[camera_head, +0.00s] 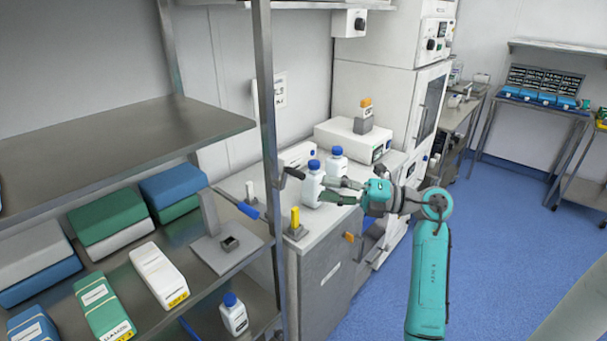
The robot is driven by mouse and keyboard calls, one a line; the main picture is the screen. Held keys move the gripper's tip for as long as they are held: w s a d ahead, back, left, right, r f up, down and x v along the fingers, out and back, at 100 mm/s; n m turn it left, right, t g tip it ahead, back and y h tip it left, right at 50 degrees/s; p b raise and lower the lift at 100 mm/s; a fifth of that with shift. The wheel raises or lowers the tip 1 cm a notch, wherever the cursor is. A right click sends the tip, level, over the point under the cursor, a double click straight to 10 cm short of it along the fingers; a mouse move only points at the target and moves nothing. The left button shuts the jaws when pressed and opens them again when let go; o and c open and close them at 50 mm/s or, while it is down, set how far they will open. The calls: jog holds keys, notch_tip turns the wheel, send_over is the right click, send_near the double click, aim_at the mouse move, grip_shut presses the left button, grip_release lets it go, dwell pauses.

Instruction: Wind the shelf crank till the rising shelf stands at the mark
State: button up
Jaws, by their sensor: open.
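My gripper (327,189) is open and empty, its fingers pointing left in front of a white blue-capped bottle (312,184); I cannot tell if they touch it. A small crank-like black handle (292,172) sticks out beside the rack's upright post, left of my fingertips and apart from them. I cannot tell for sure which of these is the shelf crank. A wide grey shelf (110,135) spans the rack's upper part. I cannot make out a height mark.
The rack's metal post (266,110) stands close left of my gripper. A second blue-capped bottle (337,160) and a yellow block on a grey base (295,222) stand on the white counter (237,183).

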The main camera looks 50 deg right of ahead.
aim_at(287, 170)
jog(key=s+a+r+n+t+h, duration=0.2)
jog(key=s+a+r+n+h, duration=0.15)
jog(key=n+h, duration=0.6)
jog(key=shift+m, duration=0.45)
jog(key=w, duration=0.7)
jog(key=w+a, duration=0.1)
jog(key=w, duration=0.3)
jog(key=shift+w+a, duration=0.1)
jog(key=shift+w, duration=0.05)
grip_shut()
